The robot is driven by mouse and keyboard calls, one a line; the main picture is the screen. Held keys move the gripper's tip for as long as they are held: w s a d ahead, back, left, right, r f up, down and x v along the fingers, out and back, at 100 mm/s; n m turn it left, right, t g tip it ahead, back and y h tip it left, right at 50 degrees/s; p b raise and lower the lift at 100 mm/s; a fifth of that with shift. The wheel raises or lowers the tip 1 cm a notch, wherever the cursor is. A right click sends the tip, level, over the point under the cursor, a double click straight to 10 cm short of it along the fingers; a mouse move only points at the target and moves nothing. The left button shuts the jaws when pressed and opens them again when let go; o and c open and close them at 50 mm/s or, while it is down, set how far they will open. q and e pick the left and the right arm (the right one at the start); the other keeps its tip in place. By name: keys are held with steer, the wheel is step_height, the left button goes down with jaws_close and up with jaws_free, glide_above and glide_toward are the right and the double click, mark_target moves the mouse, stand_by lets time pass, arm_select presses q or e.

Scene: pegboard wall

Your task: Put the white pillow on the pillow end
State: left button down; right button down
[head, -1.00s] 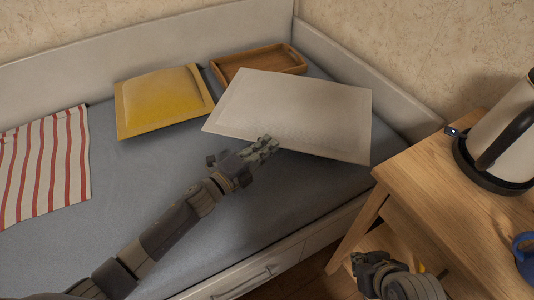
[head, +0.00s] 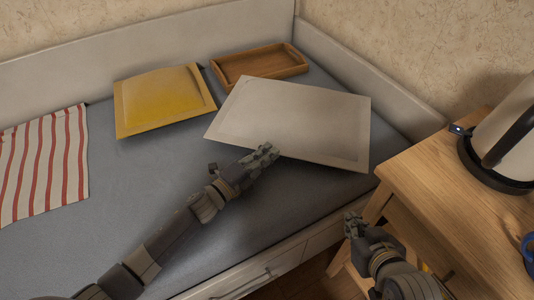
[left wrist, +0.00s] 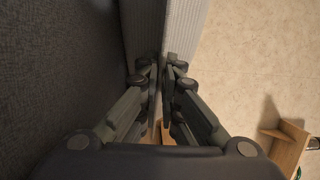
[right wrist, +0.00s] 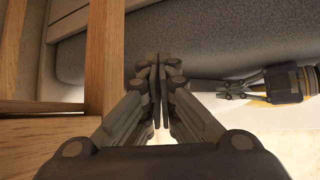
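The white pillow (head: 295,122) is at the right end of the bed (head: 150,205), tilted, close to the right end board. My left gripper (head: 268,152) is shut on its near edge. In the left wrist view the fingers (left wrist: 161,75) close around that pale edge. I cannot tell how much of the pillow's underside touches the mattress. My right gripper (head: 350,222) is shut and empty beside the wooden table, low in front of the bed. In the right wrist view its fingertips (right wrist: 158,62) are together.
A yellow pillow (head: 162,100) and a wooden tray (head: 233,78) lie at the back of the bed. A red-striped cloth (head: 42,165) lies at the left. The wooden table (head: 450,205) on the right bears a kettle (head: 505,125) and a blue mug (head: 529,250).

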arm_select(q)
steer(key=c, duration=1.8)
jaws_free()
arm_select(e)
steer(key=shift+w+r, duration=0.1)
steer(key=shift+r, duration=0.05)
